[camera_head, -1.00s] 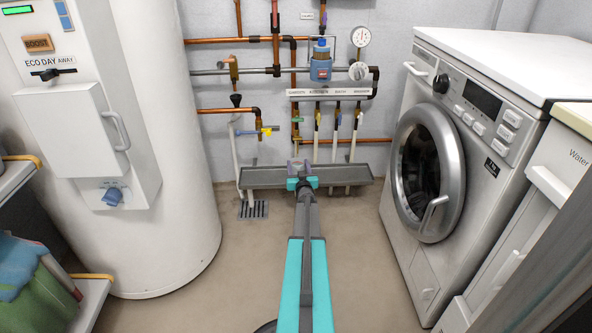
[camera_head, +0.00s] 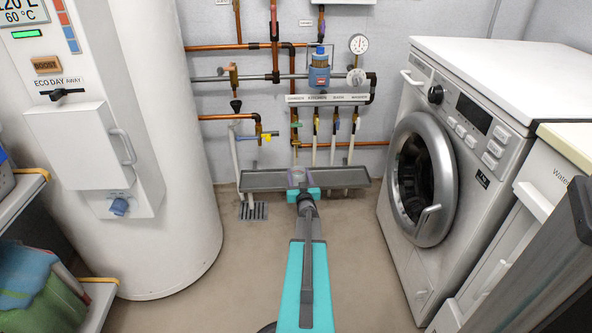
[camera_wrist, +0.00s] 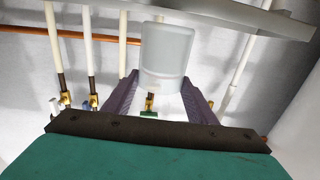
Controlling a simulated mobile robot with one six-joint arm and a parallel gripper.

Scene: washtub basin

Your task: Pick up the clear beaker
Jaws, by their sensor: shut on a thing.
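The clear beaker (camera_wrist: 167,55) is a see-through, greyish cup. In the wrist view it sits between the two purple fingers of my gripper (camera_wrist: 160,95), which are shut on it. In the head view my gripper (camera_head: 298,178) is at the far end of my teal arm, in front of the grey trough on the back wall. The beaker is small and faint there, and its outline is hard to make out against the trough.
The grey trough (camera_head: 345,178) runs along the back wall below several white pipes and valves. A white water heater (camera_head: 175,220) stands at left. A washing machine (camera_head: 455,200) stands at right. A floor drain (camera_head: 253,211) lies below the trough. The floor between is clear.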

